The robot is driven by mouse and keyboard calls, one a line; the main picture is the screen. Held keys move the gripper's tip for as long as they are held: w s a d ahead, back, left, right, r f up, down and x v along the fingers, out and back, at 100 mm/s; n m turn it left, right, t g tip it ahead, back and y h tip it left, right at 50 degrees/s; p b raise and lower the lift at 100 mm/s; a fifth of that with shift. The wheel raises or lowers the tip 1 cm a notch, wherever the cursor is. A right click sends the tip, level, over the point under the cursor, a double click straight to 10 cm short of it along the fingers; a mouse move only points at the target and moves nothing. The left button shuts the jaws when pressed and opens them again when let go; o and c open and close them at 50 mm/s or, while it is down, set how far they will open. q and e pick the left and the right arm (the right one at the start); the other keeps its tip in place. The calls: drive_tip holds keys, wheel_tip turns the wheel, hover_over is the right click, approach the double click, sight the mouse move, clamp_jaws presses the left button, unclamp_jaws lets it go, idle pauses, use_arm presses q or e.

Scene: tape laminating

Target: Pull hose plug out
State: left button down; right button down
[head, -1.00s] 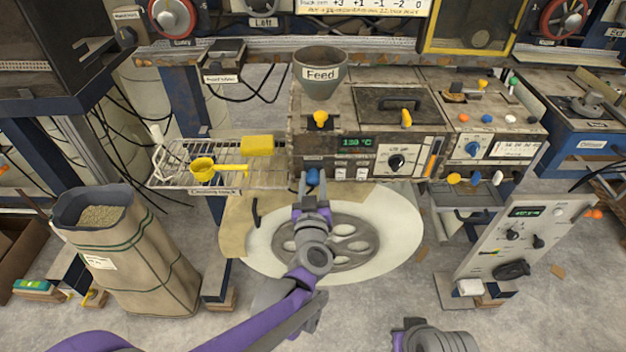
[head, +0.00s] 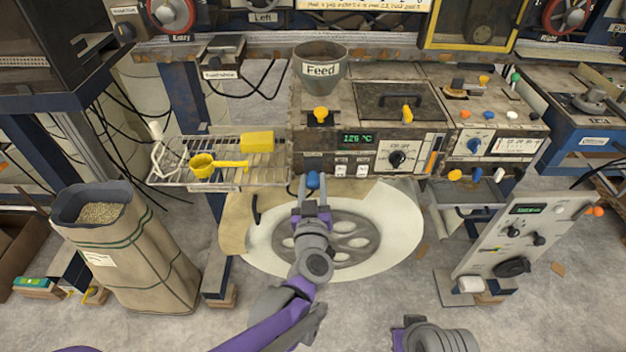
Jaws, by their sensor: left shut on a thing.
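The blue plug (head: 313,180) is at the lower front of the machine (head: 330,118), just below its front panel. My left gripper (head: 313,187) is shut on the plug, with its fingers on either side of it. The arm comes up from the bottom of the view in front of the large white reel. Whether the plug's inner end is still in its socket is hidden. Of my right arm, only a grey and purple part shows at the bottom edge; its fingers are not visible.
A wire rack (head: 170,170) with a yellow scoop (head: 205,164) and yellow block (head: 257,141) sits left of the plug. The white reel (head: 400,240) stands below. A sack (head: 130,255) is at left, a control panel (head: 520,237) at right.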

use_arm(q)
drive_tip(key=shift+c, duration=2.3)
unclamp_jaws()
drive_tip(key=shift+s, duration=0.15)
drive_tip(key=s, duration=1)
drive_tip(key=shift+s, duration=0.4)
drive_tip(key=shift+a, duration=0.1)
wheel_tip(320, 180, up, 4)
drive_tip(key=s+a+m+g+h+p, duration=0.2)
drive_tip(key=m+g+h+p, duration=0.2)
drive_tip(key=m+h+p, duration=0.1)
drive_tip(key=s+a+f+n+g+y+p, duration=0.1)
drive_tip(key=s+a+f+g+y+p, duration=0.1)
drive_tip(key=s+a, duration=0.5)
drive_tip(key=s+a+f+n+g+y+p, duration=0.2)
drive_tip(key=s+a+f+g+y, duration=0.1)
drive_tip(key=s+a+g, duration=0.3)
drive_tip(key=shift+s+a+f+g+p, duration=0.35)
drive_tip(key=shift+s+a+f, duration=0.15)
drive_tip(key=shift+a, duration=0.7)
